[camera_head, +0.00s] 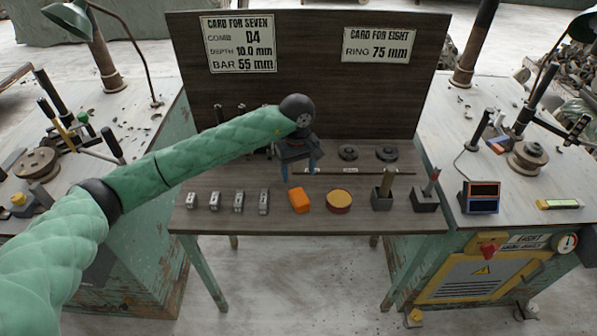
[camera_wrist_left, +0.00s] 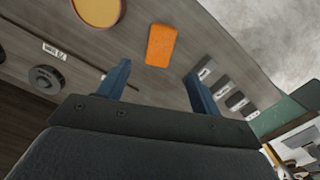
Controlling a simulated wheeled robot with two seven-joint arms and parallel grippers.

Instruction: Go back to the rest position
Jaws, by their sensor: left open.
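My left gripper (camera_head: 299,165) reaches in from the left on a green sleeved arm and hangs above the middle of the wooden table (camera_head: 330,222). In the left wrist view, its two blue fingers (camera_wrist_left: 158,85) are spread apart with nothing between them. An orange block (camera_head: 299,200) lies on the table below and in front of the fingers; it also shows beyond the fingertips in the left wrist view (camera_wrist_left: 161,45). The gripper is apart from it. My right gripper is not in view.
Several small metal blocks (camera_head: 238,201) stand left of the orange block. A round yellow-topped tin (camera_head: 339,201) and two dark holders (camera_head: 382,200) (camera_head: 424,201) stand to its right. Dark discs (camera_head: 387,153) lie behind. An upright board (camera_head: 330,95) with cards closes the back.

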